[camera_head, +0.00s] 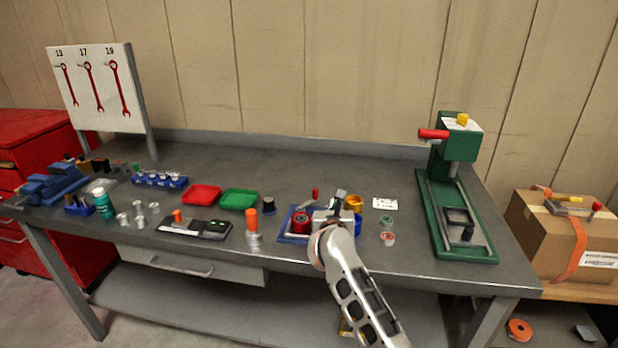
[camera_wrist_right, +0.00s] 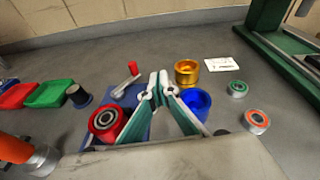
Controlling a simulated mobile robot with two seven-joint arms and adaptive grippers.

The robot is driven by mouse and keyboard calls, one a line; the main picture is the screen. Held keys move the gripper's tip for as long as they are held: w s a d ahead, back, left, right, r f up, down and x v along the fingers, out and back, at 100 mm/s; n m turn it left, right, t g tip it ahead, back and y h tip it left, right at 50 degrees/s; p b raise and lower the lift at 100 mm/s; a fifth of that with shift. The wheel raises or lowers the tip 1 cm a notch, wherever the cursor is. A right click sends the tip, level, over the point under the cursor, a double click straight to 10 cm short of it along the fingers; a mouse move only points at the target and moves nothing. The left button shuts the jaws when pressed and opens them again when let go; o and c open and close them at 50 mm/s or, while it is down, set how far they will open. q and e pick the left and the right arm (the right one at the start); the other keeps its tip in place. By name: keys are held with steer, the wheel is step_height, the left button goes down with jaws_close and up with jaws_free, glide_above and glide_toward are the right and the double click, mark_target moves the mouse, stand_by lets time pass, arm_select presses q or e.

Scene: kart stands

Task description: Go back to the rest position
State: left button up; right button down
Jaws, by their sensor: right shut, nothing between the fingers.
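My right gripper (camera_head: 339,200) is over the small blue fixture plate near the front middle of the workbench. In the right wrist view its two fingers (camera_wrist_right: 161,88) come together at the tips, with nothing between them. A red cylindrical part with a bearing (camera_wrist_right: 106,120) is left of the fingers. A gold ring (camera_wrist_right: 187,72) and a blue ring (camera_wrist_right: 196,102) are to their right. Whether the fingers touch the plate cannot be told. My left gripper is in neither view.
A green press (camera_head: 457,185) stands at the bench's right. A wrench board (camera_head: 96,88) stands at the back left.

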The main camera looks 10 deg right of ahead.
steer(key=s+d+n+t, duration=0.1)
steer(key=s+n, duration=0.1)
steer(key=s+d+f+n+t, duration=0.1)
steer(key=s+d+n, duration=0.1)
steer(key=n, duration=0.1)
steer(key=s+d+n+t+h, duration=0.1)
steer(key=s+n, duration=0.1)
steer(key=shift+s+d+f, duration=0.15)
steer(key=shift+s+f, duration=0.2)
steer(key=shift+f, duration=0.05)
steer(key=s+a+f+n+g+y, duration=0.1)
steer(key=s+a+f+n+y, duration=0.35)
steer(key=s+f+n, duration=0.65)
steer(key=s+a+f+n+g+y, duration=0.25)
steer(key=s+f+n+y, duration=0.3)
steer(key=s+n, duration=1)
steer(key=s+d+f+n+g+h, duration=0.2)
steer(key=s+d+f+n+g, duration=0.1)
steer(key=s+f+n, duration=0.6)
steer(key=shift+d, duration=0.15)
